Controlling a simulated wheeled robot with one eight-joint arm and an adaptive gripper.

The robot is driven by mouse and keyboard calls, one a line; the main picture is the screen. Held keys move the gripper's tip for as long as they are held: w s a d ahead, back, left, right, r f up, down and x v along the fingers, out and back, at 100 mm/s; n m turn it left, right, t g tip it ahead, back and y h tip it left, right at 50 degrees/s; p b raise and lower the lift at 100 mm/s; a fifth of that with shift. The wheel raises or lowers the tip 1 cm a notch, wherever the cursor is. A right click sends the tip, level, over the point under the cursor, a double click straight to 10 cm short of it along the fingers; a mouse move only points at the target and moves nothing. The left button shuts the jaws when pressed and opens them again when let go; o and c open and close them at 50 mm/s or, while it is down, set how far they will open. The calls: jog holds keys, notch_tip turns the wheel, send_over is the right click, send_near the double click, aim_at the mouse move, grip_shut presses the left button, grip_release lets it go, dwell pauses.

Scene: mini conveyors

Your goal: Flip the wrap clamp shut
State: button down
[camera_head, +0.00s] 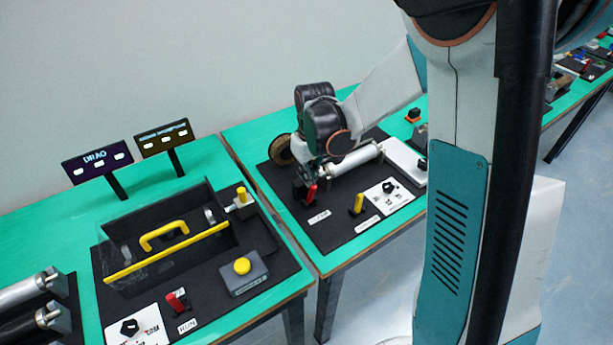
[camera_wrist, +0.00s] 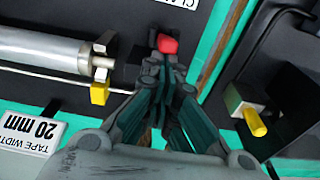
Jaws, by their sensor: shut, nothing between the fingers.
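The wrap clamp shows as a small red-tipped lever (camera_head: 311,193) on a dark base at the left front of the middle station. In the wrist view its red tip (camera_wrist: 167,45) lies just beyond my fingertips, beside a label partly cut off that begins "CLA". My gripper (camera_wrist: 160,68) is shut and empty, its fingertips close to the red tip. I cannot tell whether they touch it. In the head view my wrist hangs above the clamp and hides much of it. How far the lever is tilted is unclear.
A silver roller (camera_wrist: 45,47) with a yellow piece (camera_wrist: 99,93) at its end lies beside the clamp. A yellow lever (camera_head: 357,204) stands in front of the roller. The left station holds a yellow-handled cover (camera_head: 164,236) and a yellow button (camera_head: 242,265).

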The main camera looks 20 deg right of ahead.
aim_at(315, 189)
jog(key=shift+s+d+t+b, duration=0.2)
jog(key=shift+s+t, duration=0.2)
jog(key=shift+s, duration=0.15)
jog(key=shift+s+d+t+b, duration=0.1)
jog(key=shift+s+t+b, duration=0.05)
jog(key=shift+s+t, duration=0.3)
jog(key=t, duration=0.1)
jog(key=s+b, duration=0.1)
jog(key=s+t+y, duration=0.1)
jog(key=shift+s+d+f+t, duration=0.15)
jog(key=shift+d+f+t, duration=0.15)
jog(key=shift+f+t, duration=0.1)
jog(key=shift+s+d+f+b, duration=0.15)
jog(key=shift+s+f+b, duration=0.15)
jog(key=shift+s+b, duration=0.25)
jog(key=shift+s+d+f+b, duration=0.15)
jog(key=shift+s+f+b, duration=0.15)
jog(key=shift+s+b, duration=0.25)
jog(key=shift+s+d+f+b, duration=0.2)
jog(key=shift+s+f+b, duration=0.4)
jog(key=shift+s, duration=0.2)
jog(key=shift+f, duration=0.1)
jog(key=s+p+v, duration=0.1)
jog(key=p+v, duration=0.5)
jog(key=v, duration=0.5)
jog(key=shift+s+d+p, duration=0.25)
jog(key=shift+s+p, duration=0.15)
jog(key=shift+f, duration=0.1)
